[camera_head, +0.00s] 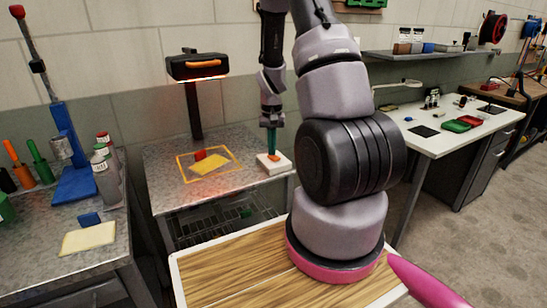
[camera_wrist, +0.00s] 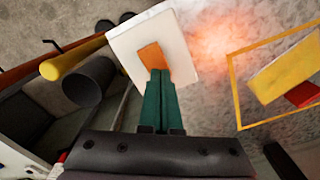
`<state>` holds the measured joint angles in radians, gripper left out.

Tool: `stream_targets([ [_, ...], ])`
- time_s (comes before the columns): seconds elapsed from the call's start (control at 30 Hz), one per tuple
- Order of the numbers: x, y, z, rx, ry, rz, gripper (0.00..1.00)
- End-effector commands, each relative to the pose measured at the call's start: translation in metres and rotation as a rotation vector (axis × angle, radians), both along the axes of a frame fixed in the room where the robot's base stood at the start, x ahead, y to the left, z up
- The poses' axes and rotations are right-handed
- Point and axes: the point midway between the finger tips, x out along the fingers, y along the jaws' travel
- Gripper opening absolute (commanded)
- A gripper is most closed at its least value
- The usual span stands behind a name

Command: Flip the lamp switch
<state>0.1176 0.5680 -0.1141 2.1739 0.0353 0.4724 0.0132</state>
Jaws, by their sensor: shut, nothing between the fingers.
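The lamp (camera_head: 197,68) is a black head with an orange bar on a dark post, with a bright glowing strip along its underside. A reddish glow lies on the metal table. The lamp switch is a white box (camera_head: 266,166) with an orange rocker (camera_wrist: 151,57), at the table's right front corner. My gripper (camera_head: 271,153) points down at the switch, its teal fingers shut and empty. In the wrist view the fingertips (camera_wrist: 158,74) overlap the rocker's near edge. I cannot tell whether they touch it.
A yellow frame (camera_head: 181,178) with a yellow sheet (camera_head: 210,168) and a red block (camera_head: 200,155) lies left of the switch. A bench (camera_head: 110,245) with bottles and tools stands at the left. A white workbench (camera_head: 448,143) stands at the right.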

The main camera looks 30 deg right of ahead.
Motion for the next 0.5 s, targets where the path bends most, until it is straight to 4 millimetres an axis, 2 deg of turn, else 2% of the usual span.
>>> stream_targets([
  [0.5, 0.001, 0.000, 0.041, -0.001, -0.003, 0.000, 0.00],
])
